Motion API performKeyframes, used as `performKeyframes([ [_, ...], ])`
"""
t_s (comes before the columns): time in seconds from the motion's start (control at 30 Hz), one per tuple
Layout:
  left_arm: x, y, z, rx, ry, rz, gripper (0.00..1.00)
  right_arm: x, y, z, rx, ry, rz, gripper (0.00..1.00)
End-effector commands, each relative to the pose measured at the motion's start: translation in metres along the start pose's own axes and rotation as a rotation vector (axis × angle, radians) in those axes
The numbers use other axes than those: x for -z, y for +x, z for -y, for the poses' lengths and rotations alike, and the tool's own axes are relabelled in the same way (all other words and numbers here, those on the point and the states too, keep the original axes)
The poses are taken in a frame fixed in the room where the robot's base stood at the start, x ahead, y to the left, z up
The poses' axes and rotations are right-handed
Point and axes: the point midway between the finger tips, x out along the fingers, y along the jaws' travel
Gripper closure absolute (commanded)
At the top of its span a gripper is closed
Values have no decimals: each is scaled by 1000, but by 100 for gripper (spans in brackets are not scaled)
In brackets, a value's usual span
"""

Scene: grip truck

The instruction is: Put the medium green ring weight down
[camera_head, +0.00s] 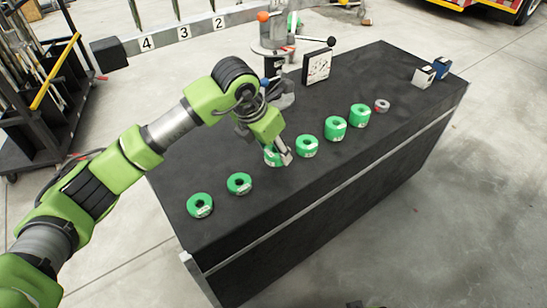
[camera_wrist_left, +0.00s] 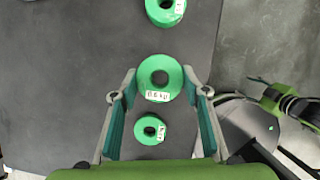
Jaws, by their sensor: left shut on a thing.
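The medium green ring weight (camera_head: 270,159) is partly hidden behind my left gripper (camera_head: 284,156) in the head view, over the dark table top (camera_head: 380,85). In the left wrist view this ring (camera_wrist_left: 146,77), with a white weight label, lies between the two fingers of my left gripper (camera_wrist_left: 159,74), which is shut on it. It appears at or just above the table; I cannot tell whether it touches. My right gripper is not in view.
Other green ring weights stand in a row: two to the left (camera_head: 200,205), (camera_head: 239,184) and three to the right (camera_head: 307,146), (camera_head: 335,128), (camera_head: 360,115). The table's front strip is clear.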

Motion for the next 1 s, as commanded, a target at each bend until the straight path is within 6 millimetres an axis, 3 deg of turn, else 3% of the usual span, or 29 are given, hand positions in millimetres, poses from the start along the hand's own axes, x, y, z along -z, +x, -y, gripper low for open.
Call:
performKeyframes([
  [0.33, 10, 35, -7, 1, -1, 4, 88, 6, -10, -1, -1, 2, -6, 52],
  [0.8, 11, 39, -7, -1, 0, 5, 88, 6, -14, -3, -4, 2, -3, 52],
  [0.83, 12, 40, -7, -1, 0, 1, 53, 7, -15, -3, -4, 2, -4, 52],
  [0.87, 12, 40, -7, -1, -1, 1, 45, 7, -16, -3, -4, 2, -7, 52],
  [1.0, 12, 40, -7, -1, -1, 0, 41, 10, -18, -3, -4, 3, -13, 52],
])
